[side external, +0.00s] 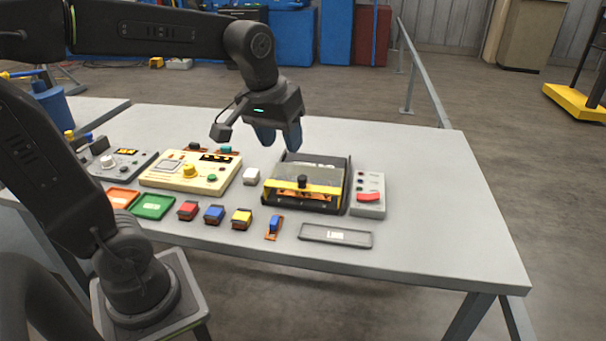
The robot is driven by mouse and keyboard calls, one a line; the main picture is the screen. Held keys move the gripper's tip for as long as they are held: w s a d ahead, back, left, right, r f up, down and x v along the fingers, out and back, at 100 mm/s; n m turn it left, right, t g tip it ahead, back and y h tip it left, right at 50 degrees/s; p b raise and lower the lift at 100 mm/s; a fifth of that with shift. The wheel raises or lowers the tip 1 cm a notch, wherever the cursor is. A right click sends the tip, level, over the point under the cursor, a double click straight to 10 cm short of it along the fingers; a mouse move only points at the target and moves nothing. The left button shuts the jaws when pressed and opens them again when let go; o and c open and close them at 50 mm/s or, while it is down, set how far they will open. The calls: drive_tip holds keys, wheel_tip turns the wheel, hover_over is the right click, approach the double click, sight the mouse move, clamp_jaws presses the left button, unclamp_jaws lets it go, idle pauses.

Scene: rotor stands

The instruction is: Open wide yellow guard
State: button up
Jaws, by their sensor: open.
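The wide yellow guard (302,190) is a yellow-edged panel with a dark knob (302,181) at its front middle. It lies across the front of a dark box-shaped stand (346,172) on the grey table and looks lowered. Orange parts show beneath its front edge. My gripper (279,138) is open and empty, with its fingers pointing down. It is above and behind the left back part of the stand in the picture, apart from the guard. The inside of the stand is mostly hidden.
A grey box with a red switch (368,197) stands right of the stand. The table's right side (440,190) is clear.

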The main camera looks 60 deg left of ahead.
drive_tip(key=shift+o, duration=0.2)
drive_tip(key=w+a+f+n+g, duration=0.1)
drive_tip(key=w+a+n, duration=0.2)
drive_tip(key=w+a, duration=0.1)
drive_tip(key=shift+w+a+g, duration=0.25)
drive_tip(key=shift+w+g, duration=0.05)
drive_tip(key=shift+w, duration=0.6)
drive_tip(key=n+g, duration=0.2)
drive_tip(key=n, duration=0.2)
hover_over(302, 177)
wheel_tip(302, 177, down, 4)
drive_tip(key=shift+h, duration=0.3)
wheel_tip(302, 177, down, 13)
drive_tip(key=shift+f, duration=0.15)
drive_tip(key=shift+c, duration=0.2)
clamp_jaws()
